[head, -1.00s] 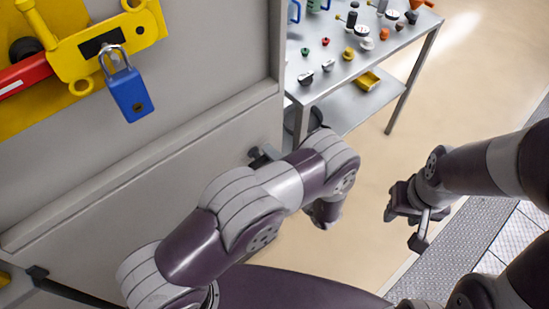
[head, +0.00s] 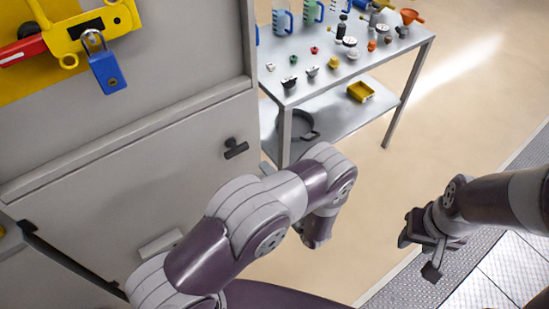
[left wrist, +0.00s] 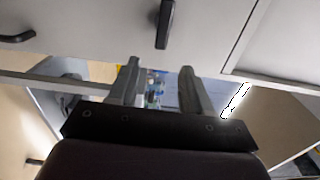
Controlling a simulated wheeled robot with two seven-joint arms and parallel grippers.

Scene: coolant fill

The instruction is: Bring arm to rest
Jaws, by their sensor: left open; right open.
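My left arm crosses the lower middle of the head view, in front of the grey cabinet (head: 130,130). Its gripper (head: 312,240) hangs over the floor below the forearm, its fingers mostly hidden there. In the left wrist view the two fingers of the left gripper (left wrist: 160,82) stand apart with nothing between them. My right gripper (head: 425,250) is at the right of the head view, above the floor near the metal grating. It looks empty, and its jaws are open.
A metal table (head: 345,65) holds jugs, caps and small parts. Its lower shelf carries a yellow tray (head: 360,91) and a dark round pan (head: 300,125). A blue padlock (head: 108,72) hangs on a yellow bracket at the upper left. A dark handle (head: 235,148) sticks out of the cabinet.

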